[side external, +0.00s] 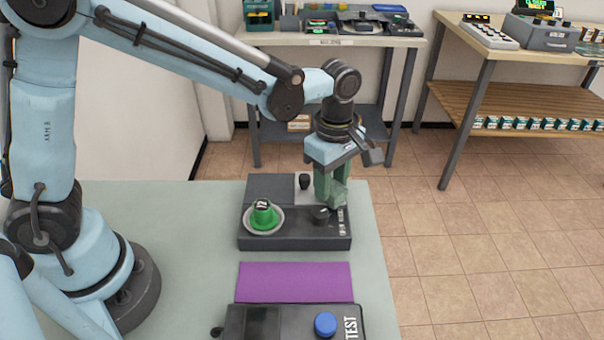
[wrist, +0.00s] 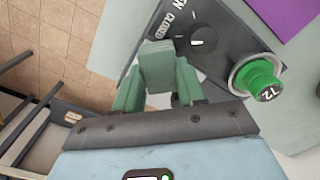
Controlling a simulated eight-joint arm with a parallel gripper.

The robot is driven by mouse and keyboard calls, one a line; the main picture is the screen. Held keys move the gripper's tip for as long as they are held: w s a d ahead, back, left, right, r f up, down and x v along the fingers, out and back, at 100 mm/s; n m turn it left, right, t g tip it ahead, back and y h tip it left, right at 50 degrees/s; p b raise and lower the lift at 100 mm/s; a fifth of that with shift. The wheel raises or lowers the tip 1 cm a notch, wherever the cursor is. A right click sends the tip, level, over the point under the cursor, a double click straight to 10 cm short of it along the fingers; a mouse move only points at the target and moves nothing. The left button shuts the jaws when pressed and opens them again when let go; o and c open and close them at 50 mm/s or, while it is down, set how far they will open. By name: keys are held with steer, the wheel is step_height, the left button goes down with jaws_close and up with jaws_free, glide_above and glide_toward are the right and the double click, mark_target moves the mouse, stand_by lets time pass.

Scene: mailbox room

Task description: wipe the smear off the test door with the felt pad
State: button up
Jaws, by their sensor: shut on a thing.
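My gripper (side external: 329,190) points down over the right part of a dark panel box (side external: 290,240). Its green fingers are shut on a grey-green block (wrist: 157,66), which appears to be the felt pad. The block hangs beside the panel's black dial (side external: 320,215); I cannot tell whether it touches anything. A dark unit marked TEST (side external: 290,325), with a blue round knob (side external: 325,323), lies at the near edge, partly cut off by the frame. I cannot make out a smear on it.
A green knob marked 12 (side external: 264,216) sits in a pale round dish on the panel box. A flat purple sheet (side external: 295,282) lies between the two units. The table (side external: 215,215) is bare to the left. Shelving with equipment stands behind, beyond tiled floor.

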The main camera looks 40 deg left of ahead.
steer(key=shift+s+d+r, duration=0.1)
steer(key=shift+s+d, duration=0.15)
steer(key=shift+r, duration=3.95)
steer(key=shift+a+f, duration=0.1)
steer(key=shift+f, duration=0.1)
